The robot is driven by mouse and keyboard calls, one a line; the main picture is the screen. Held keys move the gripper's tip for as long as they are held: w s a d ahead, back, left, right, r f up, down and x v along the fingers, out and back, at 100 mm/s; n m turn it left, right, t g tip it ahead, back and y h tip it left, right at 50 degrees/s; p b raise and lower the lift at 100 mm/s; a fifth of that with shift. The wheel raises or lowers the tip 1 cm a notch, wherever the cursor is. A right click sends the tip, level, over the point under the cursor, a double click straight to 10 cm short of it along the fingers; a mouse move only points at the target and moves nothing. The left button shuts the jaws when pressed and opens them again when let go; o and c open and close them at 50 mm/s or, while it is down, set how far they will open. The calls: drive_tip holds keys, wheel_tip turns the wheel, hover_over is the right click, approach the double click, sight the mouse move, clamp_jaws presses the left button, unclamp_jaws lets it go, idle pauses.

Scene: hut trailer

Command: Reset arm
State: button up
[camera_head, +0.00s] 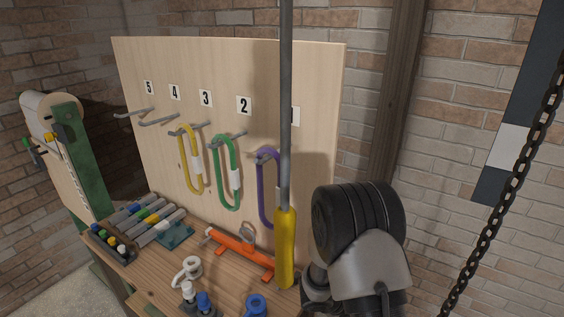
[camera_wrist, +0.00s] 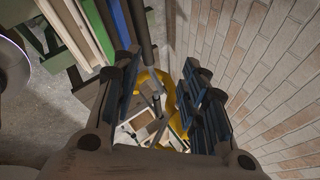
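My gripper (camera_wrist: 160,66) shows in the wrist view with its two dark fingers spread well apart. It is open, and nothing is clamped between the fingers. A yellow curved thing (camera_wrist: 169,90) and small pale and dark pieces show farther away through the gap; I cannot tell exactly what they are. In the head view, my black and grey arm (camera_head: 362,235) stands at the lower right, in front of the brick wall. The gripper fingers cannot be made out there.
A wooden board (camera_head: 300,75) has numbered hooks holding yellow (camera_head: 183,160), green (camera_head: 217,175) and purple (camera_head: 261,190) loops. A grey rod with a yellow handle (camera_head: 285,250) stands left of my arm. Markers and an orange tool (camera_head: 240,250) lie on the bench. A chain (camera_head: 510,185) hangs right.

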drive_tip(key=s+r+m+y+b, duration=0.1)
drive_tip(key=s+r+m, duration=0.3)
drive_tip(key=r+m, duration=0.65)
drive_tip(key=s+r+m+b, duration=0.1)
drive_tip(key=s+r+m, duration=0.4)
drive_tip(key=r+m, duration=0.55)
drive_tip(key=s+a+r+m+t+y+b, duration=0.1)
drive_tip(key=s+a+r+m+y, duration=0.2)
drive_tip(key=m, duration=0.7)
drive_tip(key=s+a+r+m+t+y+b, duration=0.1)
drive_tip(key=s+a+r+m+y, duration=0.2)
drive_tip(key=s+a+m, duration=0.4)
drive_tip(key=s+m, duration=0.4)
drive_tip(key=s, duration=0.1)
drive_tip(key=shift+s+r+y, duration=0.15)
drive_tip(key=shift+r+y, duration=0.15)
drive_tip(key=shift+r, duration=0.05)
drive_tip(key=shift+a, duration=0.1)
